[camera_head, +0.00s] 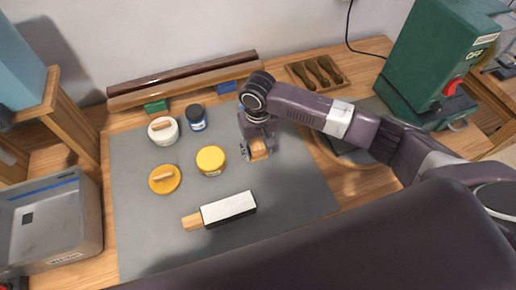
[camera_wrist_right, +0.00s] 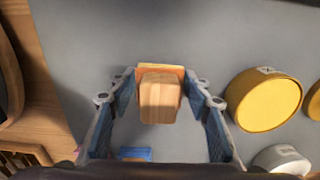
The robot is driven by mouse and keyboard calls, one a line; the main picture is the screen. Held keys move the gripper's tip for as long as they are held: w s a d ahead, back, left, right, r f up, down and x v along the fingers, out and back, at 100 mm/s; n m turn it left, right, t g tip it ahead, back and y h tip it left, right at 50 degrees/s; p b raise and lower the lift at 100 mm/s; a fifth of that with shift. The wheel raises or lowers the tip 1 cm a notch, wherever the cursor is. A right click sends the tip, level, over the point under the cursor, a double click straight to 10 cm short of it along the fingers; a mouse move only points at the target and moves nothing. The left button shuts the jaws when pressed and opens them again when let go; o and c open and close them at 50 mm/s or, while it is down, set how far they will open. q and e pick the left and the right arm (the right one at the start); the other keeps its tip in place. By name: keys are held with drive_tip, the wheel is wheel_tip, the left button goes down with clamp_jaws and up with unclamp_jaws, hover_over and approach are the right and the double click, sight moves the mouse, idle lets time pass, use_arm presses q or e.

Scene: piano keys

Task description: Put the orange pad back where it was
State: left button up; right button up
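The orange pad (camera_wrist_right: 161,69) shows as a thin orange edge under a light wooden block in the right wrist view. In the head view the wooden block (camera_head: 258,150) sits between the fingers of my right gripper (camera_head: 258,154), above the grey mat. In the right wrist view the fingertips of the right gripper (camera_wrist_right: 160,78) meet both sides of the pad, so it looks shut on it. The pad's underside is hidden, and I cannot tell whether it touches the mat. My left gripper is not in view.
The grey mat (camera_head: 290,185) holds a yellow-lidded jar (camera_head: 211,160), a round orange piece with a wooden grip (camera_head: 165,179), a white jar (camera_head: 163,132), a blue jar (camera_head: 196,117) and a black-and-white block (camera_head: 229,209). A wooden tray (camera_head: 317,74) lies behind.

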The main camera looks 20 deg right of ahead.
sight(258, 147)
drive_tip(key=o, duration=0.4)
wheel_tip(258, 147, up, 12)
drive_tip(key=shift+r+b, duration=0.2)
drive_tip(key=shift+b, duration=0.35)
idle(0.4)
